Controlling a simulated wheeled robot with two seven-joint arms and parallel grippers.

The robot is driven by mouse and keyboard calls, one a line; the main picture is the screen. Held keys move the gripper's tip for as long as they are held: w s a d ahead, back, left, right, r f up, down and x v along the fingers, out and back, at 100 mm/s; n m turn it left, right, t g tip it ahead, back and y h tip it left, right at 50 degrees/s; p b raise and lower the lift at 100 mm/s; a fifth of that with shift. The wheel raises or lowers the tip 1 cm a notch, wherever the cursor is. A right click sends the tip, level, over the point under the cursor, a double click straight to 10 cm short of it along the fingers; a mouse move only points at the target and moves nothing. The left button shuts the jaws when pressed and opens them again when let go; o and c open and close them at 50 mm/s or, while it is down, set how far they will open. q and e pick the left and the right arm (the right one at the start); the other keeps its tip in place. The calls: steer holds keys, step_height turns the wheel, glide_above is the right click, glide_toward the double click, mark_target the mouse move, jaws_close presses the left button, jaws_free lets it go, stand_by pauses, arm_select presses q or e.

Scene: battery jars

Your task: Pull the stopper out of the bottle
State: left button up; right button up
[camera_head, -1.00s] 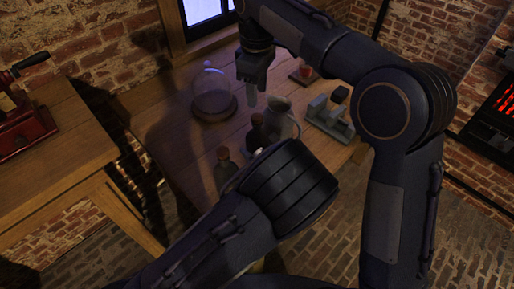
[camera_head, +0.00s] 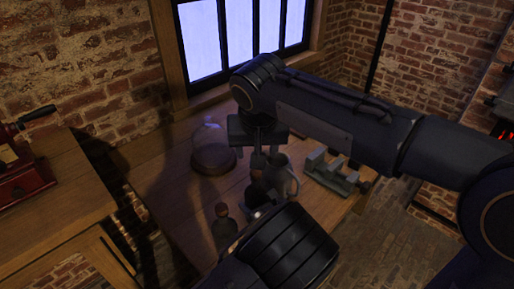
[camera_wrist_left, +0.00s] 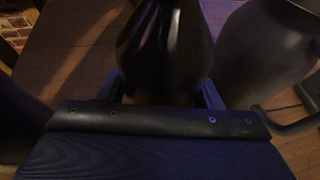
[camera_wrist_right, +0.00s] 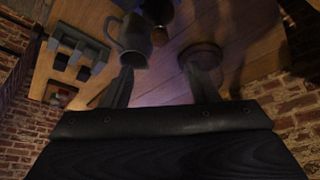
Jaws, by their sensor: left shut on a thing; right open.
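The dark bottle (camera_head: 257,188) stands on the wooden table in the head view, with a brownish top (camera_head: 258,161). My left gripper (camera_head: 262,208) is shut on it; its fingers are mostly hidden by my left wrist in the head view. The dark, glossy bottle body (camera_wrist_left: 165,45) fills the space between the left fingers in the left wrist view. My right gripper (camera_head: 259,150) is open, pointing down above the bottle top, with nothing visible between its fingers. In the right wrist view the bottle (camera_wrist_right: 158,12) lies beyond the open fingers (camera_wrist_right: 162,88).
A grey pitcher (camera_head: 283,178) stands close right of the bottle. A second stoppered bottle (camera_head: 223,230) stands front left. A glass dome on a wooden base (camera_head: 212,150) is behind left. A grey metal stand (camera_head: 328,172) is at the right. Bare table (camera_head: 175,185) lies at left.

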mark_target(256, 172)
steer(key=x, duration=1.2)
jaws_close()
steer(key=shift+r, duration=0.15)
stand_by(0.7)
steer(key=shift+r, duration=1)
steer(key=shift+r, duration=2)
arm_select(q)
steer(key=o, duration=1.5)
steer(key=shift+c, duration=0.2)
